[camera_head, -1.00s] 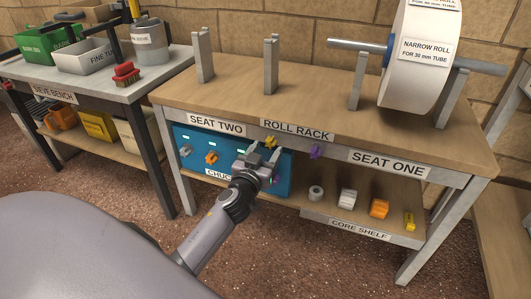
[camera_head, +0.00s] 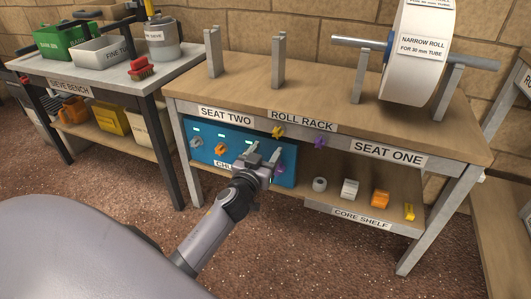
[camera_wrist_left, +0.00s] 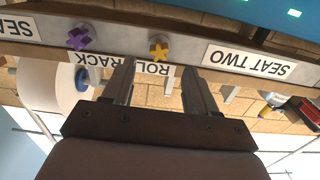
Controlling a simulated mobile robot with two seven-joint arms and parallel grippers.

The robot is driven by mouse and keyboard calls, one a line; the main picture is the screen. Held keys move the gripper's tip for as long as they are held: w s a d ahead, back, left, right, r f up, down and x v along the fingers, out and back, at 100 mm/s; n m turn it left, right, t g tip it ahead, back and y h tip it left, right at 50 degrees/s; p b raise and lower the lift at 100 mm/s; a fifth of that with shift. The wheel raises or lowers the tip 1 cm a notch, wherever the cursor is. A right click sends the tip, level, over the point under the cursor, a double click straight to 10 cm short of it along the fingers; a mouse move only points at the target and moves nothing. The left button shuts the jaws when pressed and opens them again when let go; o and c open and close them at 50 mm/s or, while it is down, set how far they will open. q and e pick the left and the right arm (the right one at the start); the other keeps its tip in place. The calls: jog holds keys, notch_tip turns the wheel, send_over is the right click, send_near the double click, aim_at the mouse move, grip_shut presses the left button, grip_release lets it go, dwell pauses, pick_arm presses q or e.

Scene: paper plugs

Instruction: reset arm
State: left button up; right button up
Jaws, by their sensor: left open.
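My left gripper (camera_head: 262,156) is in front of the roll rack, at the height of the blue chuck board (camera_head: 228,157) under the SEAT TWO end. Its two fingers are apart with nothing between them. In the left wrist view the open fingers (camera_wrist_left: 157,85) point toward the rack's front rail, which appears upside down. A yellow knob (camera_head: 278,132) and a purple knob (camera_head: 320,142) are on that rail; they also show in the wrist view as the yellow knob (camera_wrist_left: 158,47) and the purple knob (camera_wrist_left: 80,38). My right gripper is not in view.
The roll rack (camera_head: 330,104) carries a large white narrow roll (camera_head: 416,65) on a bar at right. The core shelf (camera_head: 345,207) holds several small cores. The sieve bench (camera_head: 105,74) stands at left with bins and a red brush (camera_head: 141,68). The brown floor in front is clear.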

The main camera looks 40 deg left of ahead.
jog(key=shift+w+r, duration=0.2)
pick_arm(q)
jog(key=s+d+m+g+h, duration=0.5)
jog(key=s+d+h, duration=0.6)
jog(key=s+d, duration=1.3)
jog(key=s+a+r+g+y+p, duration=0.1)
jog(key=a+r+p, duration=0.3)
jog(key=p, duration=1.2)
jog(key=s+a+r+g+y+p, duration=0.1)
jog(key=a+r+y+p, duration=0.2)
jog(key=r+p, duration=0.8)
jog(key=a+p, duration=0.2)
jog(key=p, duration=0.4)
jog(key=shift+s+r+y, duration=0.35)
jog(key=shift+r+y, duration=0.05)
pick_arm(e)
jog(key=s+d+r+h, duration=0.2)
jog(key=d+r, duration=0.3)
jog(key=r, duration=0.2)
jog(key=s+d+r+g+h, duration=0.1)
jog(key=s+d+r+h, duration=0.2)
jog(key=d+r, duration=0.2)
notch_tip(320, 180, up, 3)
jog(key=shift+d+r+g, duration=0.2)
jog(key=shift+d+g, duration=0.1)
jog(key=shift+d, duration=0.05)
pick_arm(q)
jog(key=c, duration=0.3)
